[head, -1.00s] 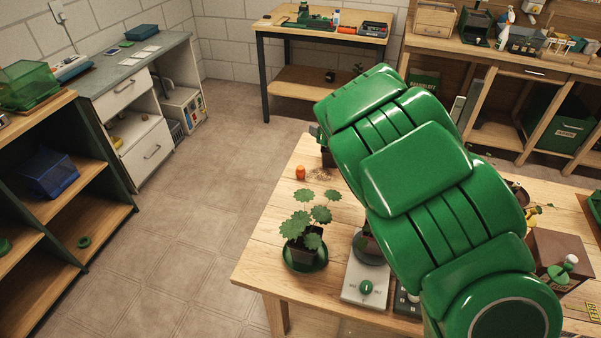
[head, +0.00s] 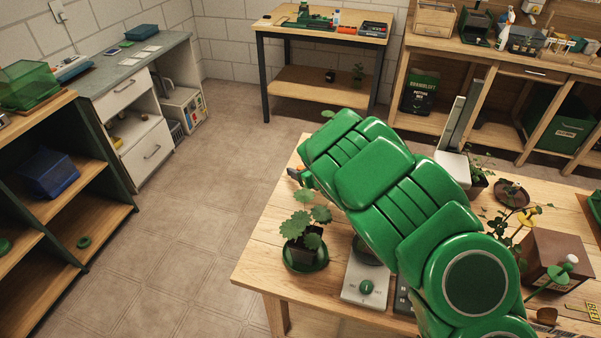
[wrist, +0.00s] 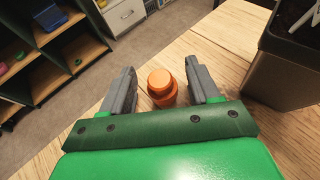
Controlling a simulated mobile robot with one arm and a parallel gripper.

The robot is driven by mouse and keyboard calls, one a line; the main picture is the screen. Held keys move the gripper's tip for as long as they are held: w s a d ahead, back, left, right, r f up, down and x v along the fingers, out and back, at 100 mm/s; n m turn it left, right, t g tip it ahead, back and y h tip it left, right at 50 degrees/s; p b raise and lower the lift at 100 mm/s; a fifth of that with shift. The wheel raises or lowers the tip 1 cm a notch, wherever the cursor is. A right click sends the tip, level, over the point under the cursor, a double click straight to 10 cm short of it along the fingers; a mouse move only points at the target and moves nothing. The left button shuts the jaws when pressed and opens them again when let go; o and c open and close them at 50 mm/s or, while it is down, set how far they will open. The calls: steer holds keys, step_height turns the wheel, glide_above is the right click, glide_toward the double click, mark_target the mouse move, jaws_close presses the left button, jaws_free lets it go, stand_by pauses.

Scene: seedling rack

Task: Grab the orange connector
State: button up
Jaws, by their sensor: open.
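The orange connector (wrist: 161,87) stands on the wooden table, seen in the wrist view as a short stepped orange cylinder. My gripper (wrist: 159,80) is open, with one grey finger on each side of the connector.
A dark plant pot (wrist: 292,66) stands close to the right of my gripper. In the head view a leafy seedling (head: 304,226) in a dark pot on a green saucer and a grey scale (head: 362,284) stand near my arm. The table's left edge is close by.

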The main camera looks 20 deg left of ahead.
steer(key=shift+x, duration=1.15)
steer(key=shift+c, duration=0.4)
steer(key=c, duration=0.9)
